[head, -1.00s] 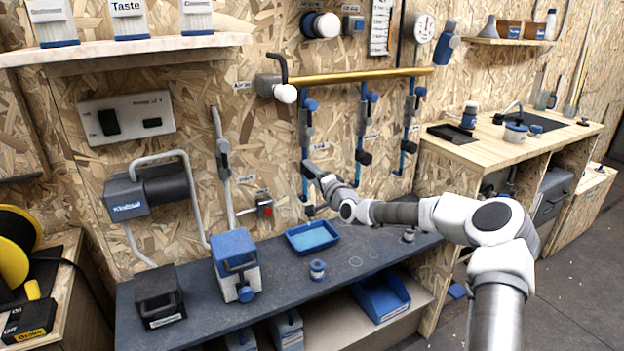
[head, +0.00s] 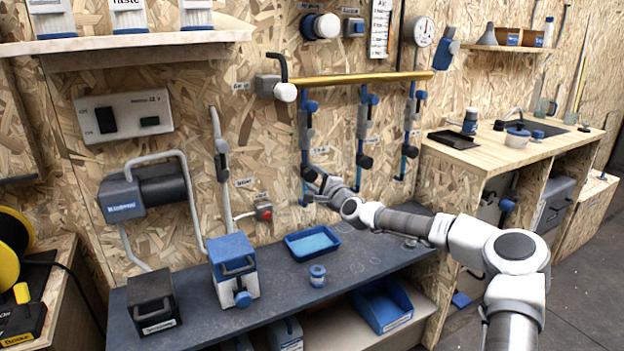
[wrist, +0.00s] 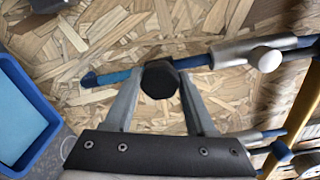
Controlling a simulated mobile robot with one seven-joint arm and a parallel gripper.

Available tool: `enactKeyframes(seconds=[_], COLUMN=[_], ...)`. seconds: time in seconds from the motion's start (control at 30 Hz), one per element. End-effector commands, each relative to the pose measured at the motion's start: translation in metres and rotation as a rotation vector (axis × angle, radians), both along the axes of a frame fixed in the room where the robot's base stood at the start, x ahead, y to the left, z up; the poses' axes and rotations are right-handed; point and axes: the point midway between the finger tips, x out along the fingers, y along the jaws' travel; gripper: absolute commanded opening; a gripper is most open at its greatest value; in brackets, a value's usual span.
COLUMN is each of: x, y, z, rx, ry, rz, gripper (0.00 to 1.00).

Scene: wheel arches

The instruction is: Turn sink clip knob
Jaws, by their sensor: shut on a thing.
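A black faceted knob (wrist: 160,80) sits on a blue pipe (wrist: 108,78) in the wrist view. My gripper (wrist: 160,85) has one finger on each side of it and is shut on it. In the head view my gripper (head: 314,180) is at the lower end of the left of the blue vertical pipes (head: 305,150), against the wood-chip wall. It partly hides the knob there. The knob's label is too small to read, so I cannot tell if it is the sink clip knob. A white round knob (wrist: 265,59) sits farther along the pipe.
A brass rail (head: 350,77) runs above the pipes. Two more blue pipes with black knobs (head: 364,161) hang to the right. A blue tray (head: 313,243) and small jar (head: 317,275) stand on the dark bench below. The sink counter (head: 490,150) is at the right.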

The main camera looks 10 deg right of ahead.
Motion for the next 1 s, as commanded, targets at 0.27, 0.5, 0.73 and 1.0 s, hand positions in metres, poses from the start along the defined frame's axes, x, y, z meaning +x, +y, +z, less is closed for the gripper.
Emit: enactKeyframes(seconds=[0.27,0.5,0.73,1.0], x=[-0.0001,-0.0001,0.0000,-0.0057], y=[0.0009,0.0009,0.0005,-0.0024], z=[0.0004,0.0005,0.0002,0.0007], rx=[0.011,0.010,0.009,0.007], ry=[0.003,0.003,0.003,0.003], rz=[0.001,0.001,0.000,0.000], gripper=[0.00,0.72,0.86,0.86])
